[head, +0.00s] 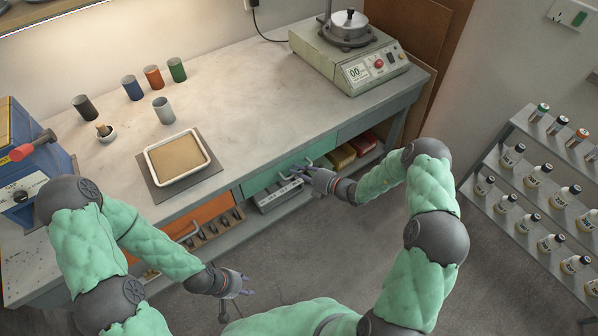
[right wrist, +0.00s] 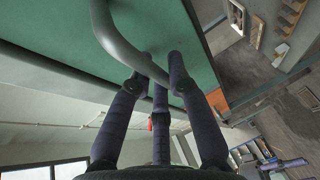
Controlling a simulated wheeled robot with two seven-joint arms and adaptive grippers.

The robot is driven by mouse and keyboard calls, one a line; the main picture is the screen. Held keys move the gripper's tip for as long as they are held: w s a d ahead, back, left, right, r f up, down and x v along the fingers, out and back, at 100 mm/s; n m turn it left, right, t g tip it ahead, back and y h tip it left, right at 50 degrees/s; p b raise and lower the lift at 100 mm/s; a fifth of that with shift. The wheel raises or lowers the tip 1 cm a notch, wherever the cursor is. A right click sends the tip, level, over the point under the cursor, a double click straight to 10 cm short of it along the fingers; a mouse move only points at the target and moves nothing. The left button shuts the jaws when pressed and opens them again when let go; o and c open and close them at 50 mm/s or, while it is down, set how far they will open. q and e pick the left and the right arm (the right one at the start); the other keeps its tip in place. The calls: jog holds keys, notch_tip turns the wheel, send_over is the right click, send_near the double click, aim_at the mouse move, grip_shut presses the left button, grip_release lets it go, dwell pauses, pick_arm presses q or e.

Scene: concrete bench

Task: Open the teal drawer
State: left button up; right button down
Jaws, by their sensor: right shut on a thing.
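The teal drawer (head: 262,181) is in the bench front, and its face looks flush with the bench in the head view. Its grey bar handle (head: 284,177) is partly hidden by my right gripper (head: 304,171). In the right wrist view the teal front (right wrist: 165,35) fills the top, and the curved handle (right wrist: 123,48) passes between the fingers of my right gripper (right wrist: 160,80), which is shut on it. My left gripper (head: 238,302) is empty, with its fingers spread, low in front of the bench and away from the drawer.
An orange drawer (head: 210,208) is left of the teal one. A grey box (head: 279,198) and red and yellow boxes (head: 341,157) sit on the lower shelf. A bottle rack (head: 535,190) stands at the right. The floor (head: 330,235) before the drawer is clear.

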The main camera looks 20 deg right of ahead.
jog(key=s+d+p, duration=0.4)
jog(key=s, duration=0.8)
jog(key=s+d+p, duration=0.3)
jog(key=s+d, duration=0.2)
jog(key=s, duration=0.8)
jog(key=shift+s+d+p, duration=0.15)
jog(key=shift+s+p, duration=0.15)
jog(key=shift+p, duration=0.1)
jog(key=c, duration=1.4)
grip_release()
jog(key=v, duration=1.2)
jog(key=shift+r, duration=0.1)
